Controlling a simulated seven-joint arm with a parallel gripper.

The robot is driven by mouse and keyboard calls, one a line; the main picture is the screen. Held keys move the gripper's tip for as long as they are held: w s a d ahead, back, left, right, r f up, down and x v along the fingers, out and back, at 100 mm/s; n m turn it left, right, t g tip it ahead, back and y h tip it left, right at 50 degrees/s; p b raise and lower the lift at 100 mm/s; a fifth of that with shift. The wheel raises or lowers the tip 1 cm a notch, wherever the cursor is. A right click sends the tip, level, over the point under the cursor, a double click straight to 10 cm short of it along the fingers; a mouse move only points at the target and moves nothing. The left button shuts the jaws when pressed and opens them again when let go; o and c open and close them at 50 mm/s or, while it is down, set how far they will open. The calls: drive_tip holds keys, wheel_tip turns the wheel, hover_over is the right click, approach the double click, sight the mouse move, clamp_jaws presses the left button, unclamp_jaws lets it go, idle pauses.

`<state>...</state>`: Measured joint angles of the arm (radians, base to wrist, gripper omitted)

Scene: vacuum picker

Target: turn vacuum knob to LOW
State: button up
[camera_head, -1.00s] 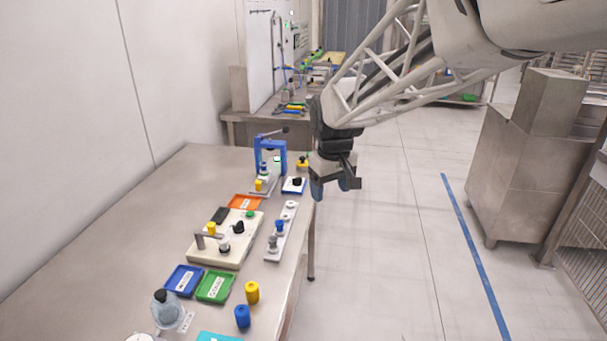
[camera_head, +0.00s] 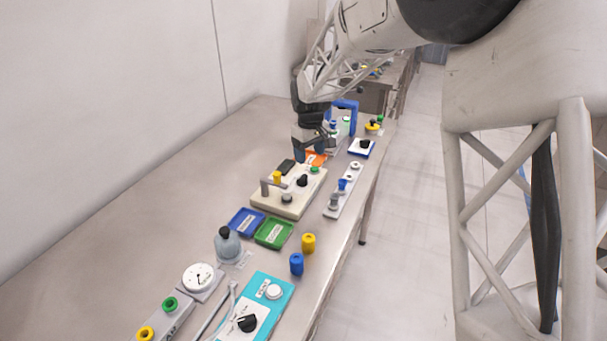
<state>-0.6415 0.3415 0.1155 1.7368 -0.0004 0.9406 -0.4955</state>
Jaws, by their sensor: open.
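A teal unit (camera_head: 285,283) stands on the table in the near foreground, partly cut off by the bottom edge. It carries a white panel with a black knob (camera_head: 248,322) and, farther back, a round white button (camera_head: 273,291). Markings beside the knob are too small to read, so I cannot tell its setting. My gripper (camera_head: 312,154) is open and empty. It is at the far part of the table, in front of the blue frame and beside the orange tray, well away from the teal unit.
A grey hose and rod (camera_head: 214,312) lie left of the teal unit, beside a round gauge (camera_head: 198,276). A bottle (camera_head: 228,244), blue tray (camera_head: 245,221), green tray (camera_head: 274,233) and yellow and blue cylinders (camera_head: 297,263) stand behind. A cream board (camera_head: 265,203) holds another black knob. The table's left side is clear.

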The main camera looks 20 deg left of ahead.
sight(302, 177)
drive_tip(key=shift+w+a+f+n, duration=0.1)
drive_tip(key=shift+a+f, duration=0.15)
drive_tip(key=shift+a, duration=0.2)
drive_tip(key=shift+s+a+f+n, duration=0.1)
drive_tip(key=shift+a+f, duration=0.15)
drive_tip(key=shift+a, duration=0.2)
drive_tip(key=shift+w+a+f+n, duration=0.1)
drive_tip(key=shift+a+f, duration=0.15)
drive_tip(key=shift+a, duration=0.2)
drive_tip(key=shift+f, duration=3.9)
drive_tip(key=c, duration=0.9)
